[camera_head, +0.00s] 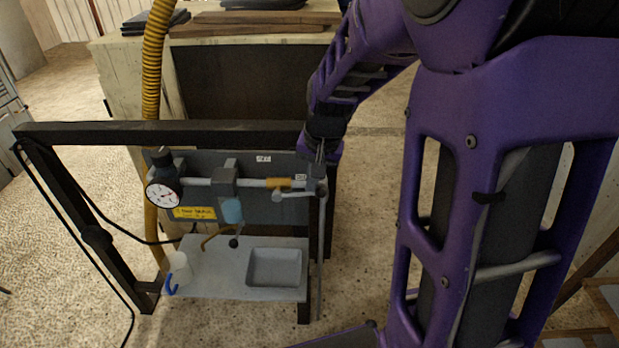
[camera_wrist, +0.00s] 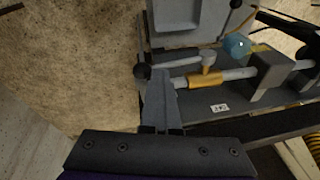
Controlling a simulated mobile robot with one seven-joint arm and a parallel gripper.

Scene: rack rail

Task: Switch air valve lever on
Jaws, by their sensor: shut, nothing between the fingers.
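The air valve has a brass-coloured body (camera_head: 279,183) on the pipe at the right of the grey panel. Its grey lever (camera_head: 298,192) runs sideways to the right, roughly along the pipe. In the wrist view the lever (camera_wrist: 182,64) runs left from its round pivot to a black ball knob (camera_wrist: 141,71). The brass body (camera_wrist: 206,80) lies just below it there. My gripper (camera_head: 320,158) is over the panel's right end, pointing down. In the wrist view its shut, empty fingers (camera_wrist: 160,78) are right beside the knob. I cannot tell whether they touch.
A dark frame bar (camera_head: 160,133) crosses above the panel. The pipe also carries a round gauge (camera_head: 163,195) and a filter with a blue bowl (camera_head: 232,210). Below are a shelf with a grey tray (camera_head: 275,267) and a white cup (camera_head: 179,268). A yellow hose (camera_head: 152,70) hangs left.

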